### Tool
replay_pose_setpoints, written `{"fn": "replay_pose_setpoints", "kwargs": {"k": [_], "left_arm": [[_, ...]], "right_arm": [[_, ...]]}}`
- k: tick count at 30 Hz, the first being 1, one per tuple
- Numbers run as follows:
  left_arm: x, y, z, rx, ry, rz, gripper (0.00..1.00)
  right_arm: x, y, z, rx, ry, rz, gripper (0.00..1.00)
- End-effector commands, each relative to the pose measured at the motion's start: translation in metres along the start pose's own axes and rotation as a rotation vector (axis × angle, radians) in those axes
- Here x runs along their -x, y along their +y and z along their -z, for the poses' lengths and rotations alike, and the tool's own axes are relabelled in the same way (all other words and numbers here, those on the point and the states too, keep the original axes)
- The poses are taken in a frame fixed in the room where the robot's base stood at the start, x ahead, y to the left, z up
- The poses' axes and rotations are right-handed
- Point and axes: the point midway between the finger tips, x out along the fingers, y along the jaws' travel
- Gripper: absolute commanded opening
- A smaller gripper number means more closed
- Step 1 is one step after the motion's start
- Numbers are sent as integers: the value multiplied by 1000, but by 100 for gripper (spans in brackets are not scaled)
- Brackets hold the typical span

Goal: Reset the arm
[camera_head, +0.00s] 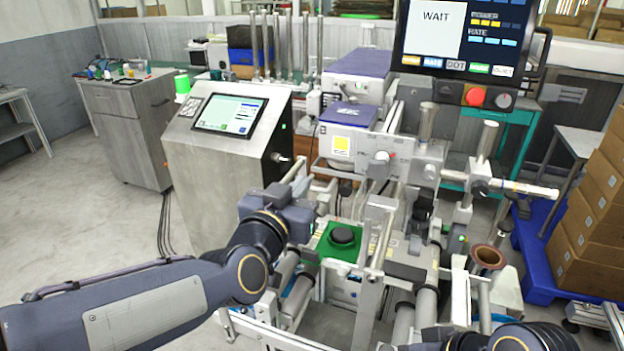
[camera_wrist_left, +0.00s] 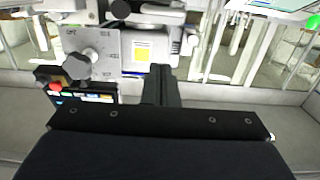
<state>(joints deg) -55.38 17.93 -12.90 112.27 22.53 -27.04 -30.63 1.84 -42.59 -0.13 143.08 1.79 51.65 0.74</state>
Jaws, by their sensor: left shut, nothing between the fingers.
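My left arm comes in from the left in the head view, and its dark gripper (camera_head: 293,200) is raised over the left side of the machine's rails. In the left wrist view the two black fingers of my left gripper (camera_wrist_left: 162,70) are together, with nothing between them. A machine panel with a knob (camera_wrist_left: 92,52) and a yellow label shows beyond the fingertips. Only dark joints of my right arm show at the bottom right of the head view; its gripper is out of the picture.
The machine has metal rails and rollers (camera_head: 405,325), a green plate with a black knob (camera_head: 340,238) and a brown paper core (camera_head: 487,257). A console (camera_head: 225,150) stands behind my left arm. Boxes (camera_head: 590,220) are stacked on a blue pallet at right. The floor at left is clear.

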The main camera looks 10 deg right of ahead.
Motion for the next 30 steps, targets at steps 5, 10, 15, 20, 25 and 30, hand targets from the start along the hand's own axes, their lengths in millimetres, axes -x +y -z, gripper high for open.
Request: {"fn": "replay_pose_setpoints", "kwargs": {"k": [5, 10, 15, 20, 25, 30], "left_arm": [[34, 0, 2, 1, 3, -1, 0], [50, -1, 1, 2, 1, 0, 0], [75, -38, -13, 90, -81, -2, 0], [148, -99, -58, 279, -296, 14, 0], [250, -126, -123, 472, -571, 122, 0], [326, -124, -170, 614, -778, 269, 0]], "right_arm": [[1, 0, 1, 0, 0, 0, 37], [2, -1, 1, 0, 1, 0, 37], [2, -1, 1, 0, 1, 0, 37], [2, -1, 1, 0, 0, 0, 37], [2, -1, 1, 0, 1, 0, 37], [2, -1, 1, 0, 0, 0, 37]]}}
